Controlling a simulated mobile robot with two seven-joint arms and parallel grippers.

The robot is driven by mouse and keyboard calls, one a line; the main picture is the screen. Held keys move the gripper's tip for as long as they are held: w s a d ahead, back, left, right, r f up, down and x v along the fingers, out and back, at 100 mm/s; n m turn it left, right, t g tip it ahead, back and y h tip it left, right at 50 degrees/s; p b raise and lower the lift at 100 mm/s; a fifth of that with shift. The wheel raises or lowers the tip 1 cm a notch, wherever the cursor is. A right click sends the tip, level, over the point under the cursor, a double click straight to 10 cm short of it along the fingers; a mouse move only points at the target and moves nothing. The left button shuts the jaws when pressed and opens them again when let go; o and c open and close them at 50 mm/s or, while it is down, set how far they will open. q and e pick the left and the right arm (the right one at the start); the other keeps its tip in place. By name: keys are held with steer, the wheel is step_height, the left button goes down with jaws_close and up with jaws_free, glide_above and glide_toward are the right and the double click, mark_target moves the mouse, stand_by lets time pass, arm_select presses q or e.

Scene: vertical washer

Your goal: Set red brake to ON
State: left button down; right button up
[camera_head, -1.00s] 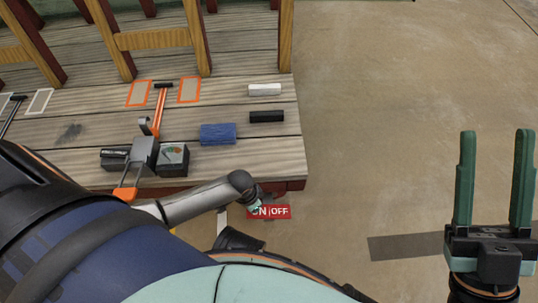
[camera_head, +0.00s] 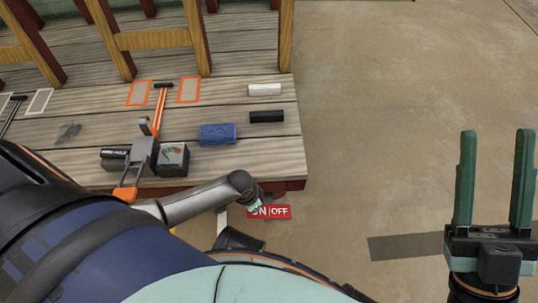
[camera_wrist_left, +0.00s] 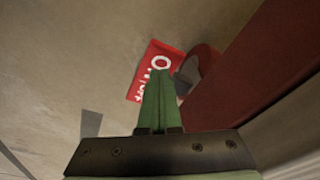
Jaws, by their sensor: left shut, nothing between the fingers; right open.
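A red plate with white ON|OFF lettering (camera_head: 276,212) shows below the front edge of the wooden platform. In the left wrist view the red plate (camera_wrist_left: 150,62) lies just beyond my left fingertips. Beside it is a rounded red part (camera_wrist_left: 207,62) with a dark piece at its side. It may be the brake, but its setting cannot be told. My left gripper (camera_wrist_left: 160,78) is shut and empty, its fingertips overlapping the plate's lower edge in that view; contact cannot be told. In the head view it is mostly hidden beyond my wrist. My right gripper (camera_head: 495,140) is open and empty, fingers up.
A dark red beam (camera_wrist_left: 255,75) runs close right of my left gripper.

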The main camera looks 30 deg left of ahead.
arm_select(q)
steer(key=shift+f, duration=1.3)
arm_select(e)
steer(key=shift+f, duration=0.15)
stand_by(0.7)
arm_select(q)
steer(key=shift+r, duration=0.1)
step_height(320, 180, up, 5)
steer(key=p, duration=0.5)
steer(key=shift+p, duration=0.4)
steer(key=shift+r+p, duration=0.85)
steer(key=shift+p, duration=0.05)
steer(key=shift+r, duration=0.1)
arm_select(e)
step_height(320, 180, up, 9)
steer(key=d, duration=0.1)
steer(key=shift+s+t, duration=0.2)
steer(key=shift+t, duration=0.1)
steer(key=shift+f, duration=0.15)
